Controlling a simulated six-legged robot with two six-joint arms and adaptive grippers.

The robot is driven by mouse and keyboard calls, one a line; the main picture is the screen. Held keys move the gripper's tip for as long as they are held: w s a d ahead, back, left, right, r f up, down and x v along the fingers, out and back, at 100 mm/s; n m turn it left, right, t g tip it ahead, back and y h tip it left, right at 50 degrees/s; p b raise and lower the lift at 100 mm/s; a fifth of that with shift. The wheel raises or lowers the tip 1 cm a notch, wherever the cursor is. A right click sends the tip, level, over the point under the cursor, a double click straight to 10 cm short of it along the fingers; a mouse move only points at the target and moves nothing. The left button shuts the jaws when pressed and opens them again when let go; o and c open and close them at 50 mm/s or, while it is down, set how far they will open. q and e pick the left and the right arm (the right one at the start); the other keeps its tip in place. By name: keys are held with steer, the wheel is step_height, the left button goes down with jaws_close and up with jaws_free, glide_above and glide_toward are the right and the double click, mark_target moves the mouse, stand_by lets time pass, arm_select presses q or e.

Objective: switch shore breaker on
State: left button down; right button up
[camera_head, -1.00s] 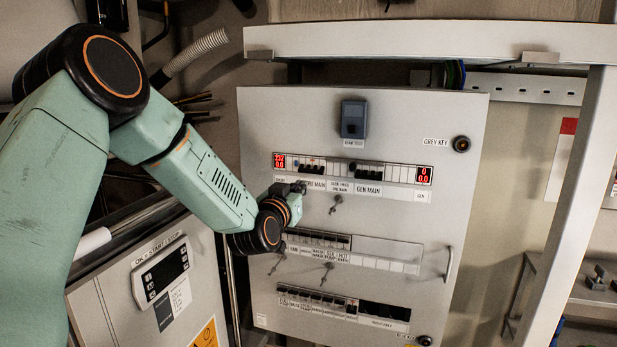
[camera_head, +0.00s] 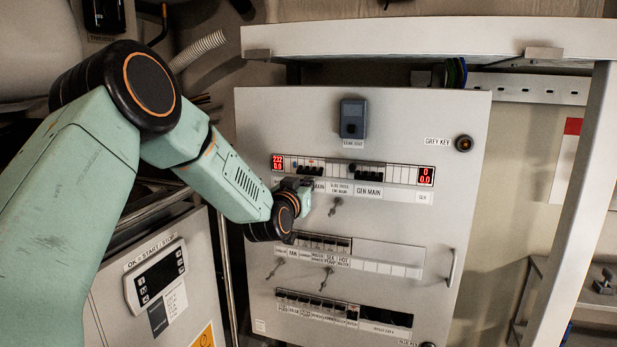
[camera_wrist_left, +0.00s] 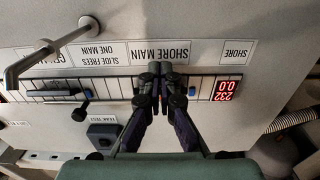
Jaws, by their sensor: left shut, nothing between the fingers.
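The shore main breaker (camera_head: 312,170) is a dark switch group in the top row of the grey panel (camera_head: 400,130). Its SHORE MAIN label (camera_wrist_left: 160,52) shows upside down in the left wrist view. My left gripper (camera_head: 306,184) is shut and empty, right at the breaker row. In the left wrist view its fingertips (camera_wrist_left: 160,70) are together over the row beside that label and hide most of the breaker. I cannot tell whether they touch the lever, or its position. The red shore display (camera_wrist_left: 227,91) reads 232 and 0.0. My right gripper is out of view.
The GEN MAIN breakers (camera_head: 366,172) sit right of the shore breaker. A metal latch (camera_head: 335,205) sticks out just below the row; it looks large in the left wrist view (camera_wrist_left: 40,55). Lower breaker rows (camera_head: 318,242) and a door handle (camera_head: 451,266) are below.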

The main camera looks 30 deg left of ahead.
mark_target(309, 175)
arm_select(q)
steer(key=shift+s+r, duration=0.35)
steer(key=shift+r, duration=0.2)
steer(key=shift+w+r+p, duration=0.3)
steer(key=shift+r+p, duration=0.15)
steer(key=shift+p, duration=0.15)
steer(key=shift+s+r, duration=0.15)
steer(key=shift+r, duration=0.15)
steer(key=shift+s+d+f, duration=0.1)
steer(key=shift+s+d, duration=0.05)
steer(key=shift+s, duration=0.15)
steer(key=shift+s+d+f+p, duration=0.1)
steer(key=shift+s+f+p, duration=0.1)
steer(key=shift+s+p, duration=0.35)
steer(key=p+v, duration=0.1)
steer(key=v, duration=0.3)
steer(key=shift+s+f, duration=0.15)
